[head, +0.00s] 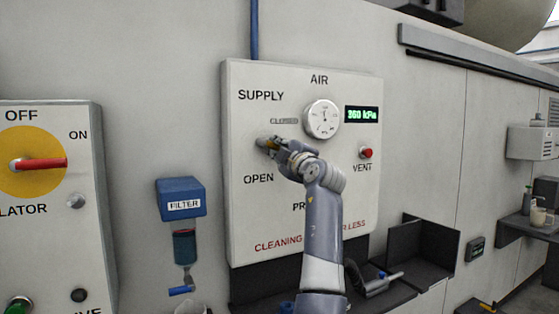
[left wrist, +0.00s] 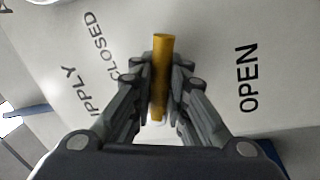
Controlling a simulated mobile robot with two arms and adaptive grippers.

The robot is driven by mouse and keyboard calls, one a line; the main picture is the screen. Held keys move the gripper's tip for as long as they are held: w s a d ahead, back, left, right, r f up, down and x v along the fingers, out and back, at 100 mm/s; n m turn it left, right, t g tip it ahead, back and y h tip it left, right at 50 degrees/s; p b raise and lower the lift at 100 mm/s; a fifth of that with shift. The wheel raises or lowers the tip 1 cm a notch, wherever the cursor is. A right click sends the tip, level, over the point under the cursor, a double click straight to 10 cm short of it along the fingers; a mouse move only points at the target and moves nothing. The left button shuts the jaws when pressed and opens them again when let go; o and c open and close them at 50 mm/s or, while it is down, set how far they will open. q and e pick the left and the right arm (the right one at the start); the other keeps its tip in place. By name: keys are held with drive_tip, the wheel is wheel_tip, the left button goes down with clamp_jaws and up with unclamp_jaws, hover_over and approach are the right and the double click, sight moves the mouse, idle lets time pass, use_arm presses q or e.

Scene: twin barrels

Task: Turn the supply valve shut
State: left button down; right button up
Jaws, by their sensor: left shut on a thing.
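The supply valve's yellow handle (left wrist: 161,75) stands between the two fingers of my left gripper (left wrist: 160,85) in the left wrist view, with a finger pressed on each side. In the head view my left gripper (head: 272,146) reaches the white air panel (head: 345,190) between the printed words CLOSED and OPEN and covers most of the valve. Only a small yellow bit of the handle (head: 271,142) shows there. In the left wrist view OPEN is right of the handle and CLOSED is left of it. My right gripper is not in view.
A round gauge (head: 322,119), a green display (head: 362,114) reading about 360 kPa and a red vent button (head: 366,153) are right of the valve. A blue filter (head: 181,199) hangs left of the panel. A cabinet (head: 85,210) with a red switch handle (head: 42,164) stands far left.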

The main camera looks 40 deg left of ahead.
use_arm(q)
drive_tip(key=shift+w+r+n+y, duration=0.1)
drive_tip(key=shift+r+n+y, duration=0.2)
drive_tip(key=shift+n, duration=0.7)
drive_tip(key=shift+r+n+g, duration=0.2)
drive_tip(key=shift+n+g, duration=0.1)
drive_tip(key=shift+n, duration=0.5)
drive_tip(key=shift+r+n+g, duration=0.2)
drive_tip(key=shift+n+g, duration=0.1)
drive_tip(key=shift+n, duration=0.5)
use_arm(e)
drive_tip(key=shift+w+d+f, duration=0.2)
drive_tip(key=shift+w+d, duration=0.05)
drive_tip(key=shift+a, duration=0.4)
use_arm(q)
drive_tip(key=c, duration=1.6)
unclamp_jaws()
drive_tip(key=shift+w+d, duration=0.1)
drive_tip(key=shift+d, duration=0.1)
drive_tip(key=v, duration=1.1)
drive_tip(key=shift+d+f, duration=0.2)
drive_tip(key=shift+d, duration=0.15)
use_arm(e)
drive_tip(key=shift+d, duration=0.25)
